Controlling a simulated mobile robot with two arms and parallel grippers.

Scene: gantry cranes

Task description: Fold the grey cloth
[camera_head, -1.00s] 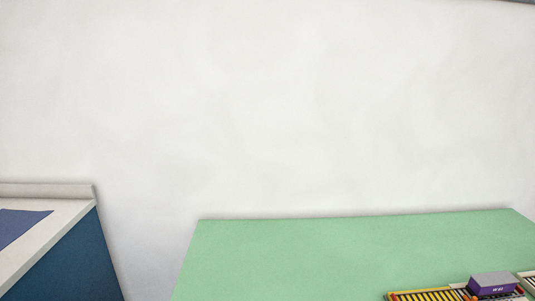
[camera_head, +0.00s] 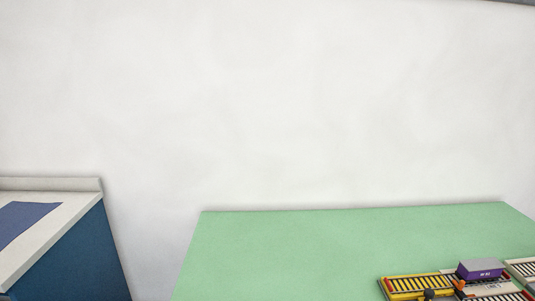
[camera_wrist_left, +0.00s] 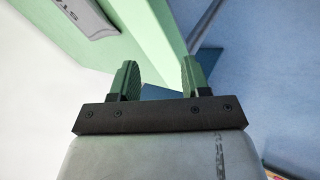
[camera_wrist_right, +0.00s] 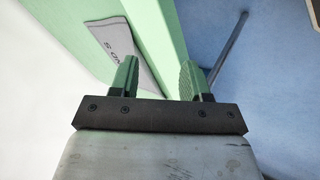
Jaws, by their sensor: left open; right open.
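The head view shows no grey cloth. In the left wrist view a flat grey piece with dark letters (camera_wrist_left: 85,14) lies against the green surface at the top left. In the right wrist view a similar grey piece with dark letters (camera_wrist_right: 118,42) lies on the green. Either may be the grey cloth, but I cannot tell for sure. My left gripper (camera_wrist_left: 158,76) is open, with nothing between its fingers. My right gripper (camera_wrist_right: 158,78) is open and empty, apart from the grey piece. Neither gripper shows in the head view.
The green table (camera_head: 300,250) is bare at its visible left and middle. Yellow and white track pieces (camera_head: 415,284) and a purple container (camera_head: 481,270) stand at its right. A blue counter with a white top (camera_head: 60,228) at left carries a flat purple-blue piece (camera_head: 20,219). A gap separates them.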

